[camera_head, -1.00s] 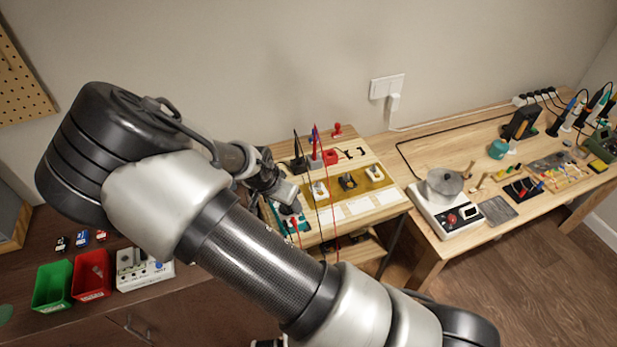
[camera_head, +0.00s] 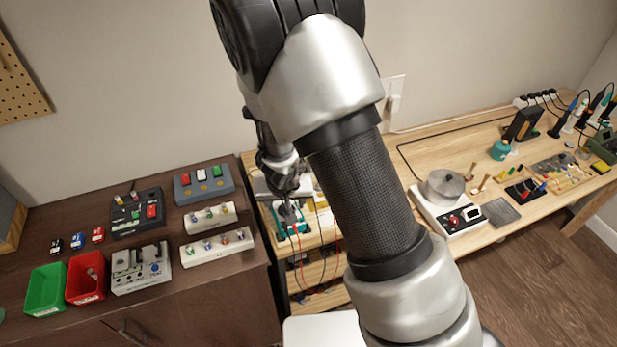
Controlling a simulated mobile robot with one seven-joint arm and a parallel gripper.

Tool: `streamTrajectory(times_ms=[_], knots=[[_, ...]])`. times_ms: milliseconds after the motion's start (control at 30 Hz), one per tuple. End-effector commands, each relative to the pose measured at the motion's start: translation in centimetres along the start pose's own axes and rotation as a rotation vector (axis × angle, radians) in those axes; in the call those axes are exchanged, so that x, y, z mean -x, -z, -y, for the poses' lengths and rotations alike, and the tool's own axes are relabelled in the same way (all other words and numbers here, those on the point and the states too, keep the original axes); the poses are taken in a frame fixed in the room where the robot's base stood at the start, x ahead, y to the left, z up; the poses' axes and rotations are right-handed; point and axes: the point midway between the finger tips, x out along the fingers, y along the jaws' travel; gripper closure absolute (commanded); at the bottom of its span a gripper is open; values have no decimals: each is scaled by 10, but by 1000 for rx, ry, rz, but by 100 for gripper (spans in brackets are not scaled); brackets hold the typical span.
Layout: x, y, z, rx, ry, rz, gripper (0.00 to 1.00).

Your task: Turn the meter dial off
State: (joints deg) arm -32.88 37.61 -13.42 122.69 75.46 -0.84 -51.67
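The meter (camera_head: 284,230) is a teal-edged device with red leads at the left front of the light wooden bench. Its dial is hidden behind my gripper. My gripper (camera_head: 289,208) points down over the meter, at or just above its face; I cannot tell whether it touches. The fingers are small and dark here, and I cannot tell whether they are open or shut.
A scale with a metal pot (camera_head: 442,187) stands on the bench to the right. My arm hides the bench's middle.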

Motion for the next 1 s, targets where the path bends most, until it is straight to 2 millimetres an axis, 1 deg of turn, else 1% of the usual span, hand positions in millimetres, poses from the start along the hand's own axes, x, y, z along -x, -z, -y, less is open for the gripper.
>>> streamTrajectory(times_ms=[33, 100, 167, 300, 367, 567, 700, 800, 1000], knots=[[14, 3, 2, 3, 2, -2, 46], [25, 3, 2, 2, 2, -2, 46], [30, 2, 2, 7, 1, -2, 46], [52, 2, 3, 6, 2, -3, 46], [55, 1, 3, 9, 2, -3, 46], [79, 1, 3, 7, 3, -3, 46], [105, 1, 4, 8, 5, -4, 46], [120, 1, 3, 6, 4, -3, 46], [142, 1, 3, 3, 4, -2, 46]])
